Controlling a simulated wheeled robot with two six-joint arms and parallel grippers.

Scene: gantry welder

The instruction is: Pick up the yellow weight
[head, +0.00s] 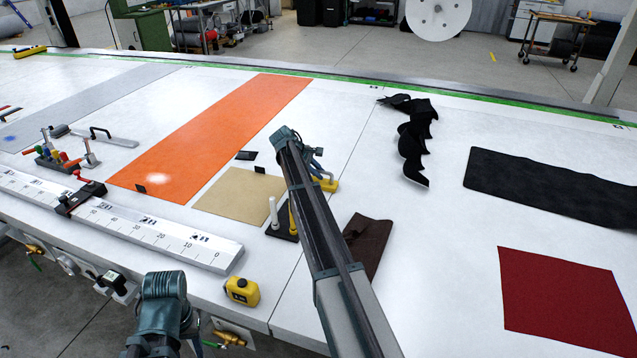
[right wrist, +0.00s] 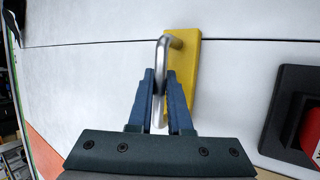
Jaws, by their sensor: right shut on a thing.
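The yellow weight (head: 328,184) is a flat yellow bar with a grey metal handle, resting on the white table. In the head view it is partly hidden behind my right arm. In the right wrist view, the yellow bar (right wrist: 185,80) lies beside the fingers. My right gripper (right wrist: 160,75) is shut on the grey handle (right wrist: 161,50), with one finger on each side. The right gripper (head: 316,168) is mostly hidden by the arm in the head view. My left arm shows at the bottom left of the head view; its fingers are not seen.
A black stand with upright pegs (head: 282,222) and brown cloth (head: 368,243) lie near my right arm. Black crumpled material (head: 414,145) lies right of the weight. A yellow tape measure (head: 241,291) sits at the front edge. White table is clear between the black and red (head: 565,298) sheets.

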